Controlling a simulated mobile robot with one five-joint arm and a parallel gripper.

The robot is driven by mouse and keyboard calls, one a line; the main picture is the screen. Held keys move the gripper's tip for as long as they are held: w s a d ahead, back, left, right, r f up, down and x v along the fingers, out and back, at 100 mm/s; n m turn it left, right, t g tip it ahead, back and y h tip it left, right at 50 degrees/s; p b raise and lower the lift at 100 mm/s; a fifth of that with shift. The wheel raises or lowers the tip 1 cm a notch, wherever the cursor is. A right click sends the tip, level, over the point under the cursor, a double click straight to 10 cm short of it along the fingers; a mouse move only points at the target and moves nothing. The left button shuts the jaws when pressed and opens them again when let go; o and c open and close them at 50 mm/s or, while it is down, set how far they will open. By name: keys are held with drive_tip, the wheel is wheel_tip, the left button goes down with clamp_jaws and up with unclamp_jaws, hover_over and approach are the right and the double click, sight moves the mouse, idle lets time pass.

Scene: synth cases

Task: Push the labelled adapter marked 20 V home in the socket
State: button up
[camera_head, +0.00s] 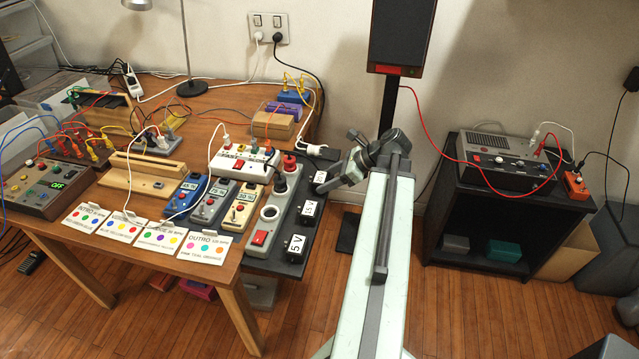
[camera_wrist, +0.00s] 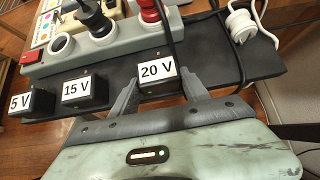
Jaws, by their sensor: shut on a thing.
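The adapter marked 20 V (camera_wrist: 157,72) is a black block with a white label. In the wrist view it sits between the two fingers of my gripper (camera_wrist: 160,79), which is shut on it. It is over the dark ledge beside the grey socket strip; I cannot tell whether it touches the ledge. The strip (camera_wrist: 120,46) has an empty round socket (camera_wrist: 62,46), a black plug (camera_wrist: 103,24) and a red plug (camera_wrist: 150,11). In the head view the strip (camera_head: 262,228) lies along the table's right side, and the adapter (camera_head: 320,177) is beside its far part. My gripper's fingertips are unclear there.
Adapters marked 15 V (camera_wrist: 84,90) and 5 V (camera_wrist: 30,102) stand on the black ledge (camera_wrist: 215,62), left of my gripper in the wrist view. A dark cable (camera_wrist: 228,45) and a white coiled plug (camera_wrist: 241,24) are close on the right. Several effect boxes crowd the table left of the strip.

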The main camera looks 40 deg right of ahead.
sight(328, 178)
drive_tip(key=shift+r+p, duration=3.1)
drive_tip(key=shift+f, duration=0.1)
